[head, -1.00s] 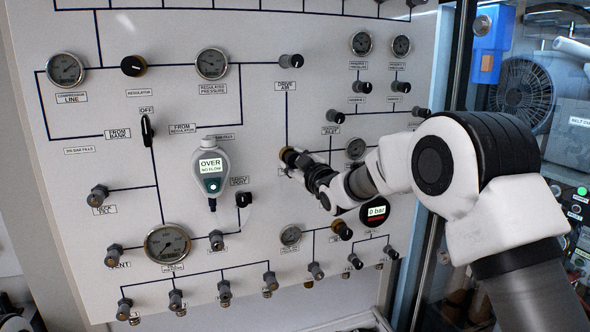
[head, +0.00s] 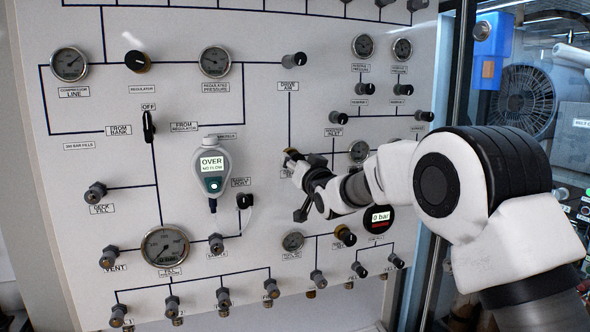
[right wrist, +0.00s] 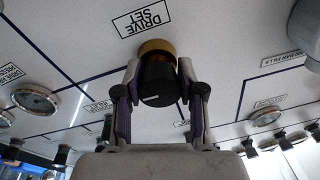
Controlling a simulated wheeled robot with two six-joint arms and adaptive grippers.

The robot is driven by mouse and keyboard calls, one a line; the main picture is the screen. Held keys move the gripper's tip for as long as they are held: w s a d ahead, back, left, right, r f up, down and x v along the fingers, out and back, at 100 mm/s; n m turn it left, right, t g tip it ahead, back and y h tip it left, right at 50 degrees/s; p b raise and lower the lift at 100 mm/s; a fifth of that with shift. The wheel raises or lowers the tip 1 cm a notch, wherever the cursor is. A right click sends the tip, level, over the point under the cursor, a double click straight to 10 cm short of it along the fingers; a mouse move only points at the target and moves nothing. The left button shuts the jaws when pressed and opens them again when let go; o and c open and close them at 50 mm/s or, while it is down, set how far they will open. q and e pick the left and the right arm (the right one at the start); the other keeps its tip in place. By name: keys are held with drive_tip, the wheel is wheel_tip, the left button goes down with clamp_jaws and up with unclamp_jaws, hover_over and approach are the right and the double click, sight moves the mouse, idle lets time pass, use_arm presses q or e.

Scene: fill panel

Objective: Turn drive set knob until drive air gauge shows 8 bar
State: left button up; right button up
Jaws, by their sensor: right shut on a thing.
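The drive set knob (right wrist: 157,80), black with a brass collar and a white mark, shows in the right wrist view beside the DRIVE SET label (right wrist: 143,17). My right gripper (right wrist: 160,95) has a finger on each side of it and is shut on it. In the head view the brass collar (head: 291,157) shows at the tip of my right gripper (head: 299,170), which hides most of the knob. My left gripper is not in view.
A round digital display (head: 379,218) reads 0 bar below my right forearm. A handheld meter (head: 212,170) reading OVER hangs left of the gripper. Another small gauge (head: 293,242) lies below it. Several knobs and valves stick out of the panel all around.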

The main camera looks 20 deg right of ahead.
drive_tip(key=shift+r+m+b, duration=0.2)
drive_tip(key=shift+m+b, duration=0.15)
drive_tip(key=shift+m, duration=0.85)
drive_tip(key=shift+r, duration=0.1)
drive_tip(key=o, duration=1.2)
drive_tip(key=shift+s+d, duration=0.1)
drive_tip(key=shift+c, duration=0.2)
drive_tip(key=shift+s+d+r, duration=0.1)
drive_tip(key=shift+s+d, duration=0.05)
drive_tip(key=shift+s, duration=0.2)
drive_tip(key=s+f, duration=0.1)
drive_tip(key=s, duration=1)
drive_tip(key=shift+s+d+f, duration=0.25)
drive_tip(key=shift+s+d, duration=0.05)
drive_tip(key=shift+s, duration=0.1)
drive_tip(key=shift+r, duration=0.1)
